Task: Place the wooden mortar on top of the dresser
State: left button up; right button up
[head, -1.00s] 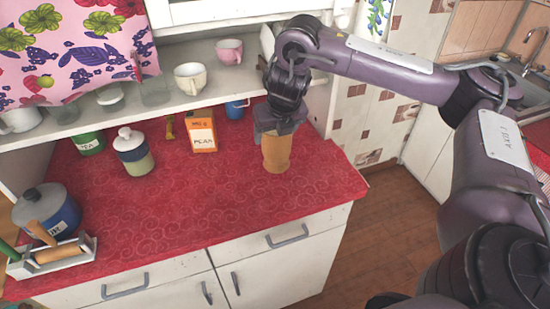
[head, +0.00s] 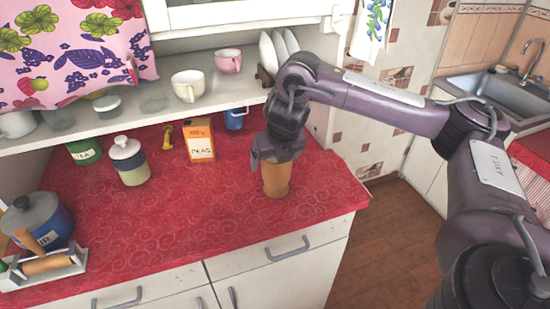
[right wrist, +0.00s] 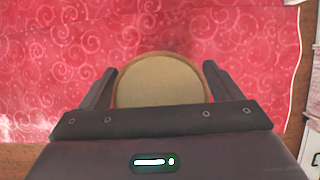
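The wooden mortar (head: 276,179), a light brown cylinder, is upright at the right part of the dresser's red patterned top (head: 190,224). My right gripper (head: 277,162) is above it, with its fingers down around its upper part. In the right wrist view the mortar's round top (right wrist: 161,82) fills the space between the two fingers (right wrist: 160,85), one close against each side. The mortar's base appears at the red surface; a small gap beneath cannot be ruled out. My left gripper is not in view.
Behind stand an orange peas box (head: 200,140), a blue mug (head: 235,118), a lidded jar (head: 130,160) and a green tin (head: 84,150). A blue pot (head: 40,220) is at the left. A shelf with cups (head: 188,85) overhangs the back. The middle front is clear.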

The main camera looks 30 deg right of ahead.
aim_at(280, 185)
jog(key=shift+o, duration=0.2)
jog(key=shift+r, duration=0.15)
jog(key=p+v, duration=0.7)
jog(key=v, duration=0.5)
jog(key=shift+s+p, duration=0.1)
jog(key=shift+p, duration=0.2)
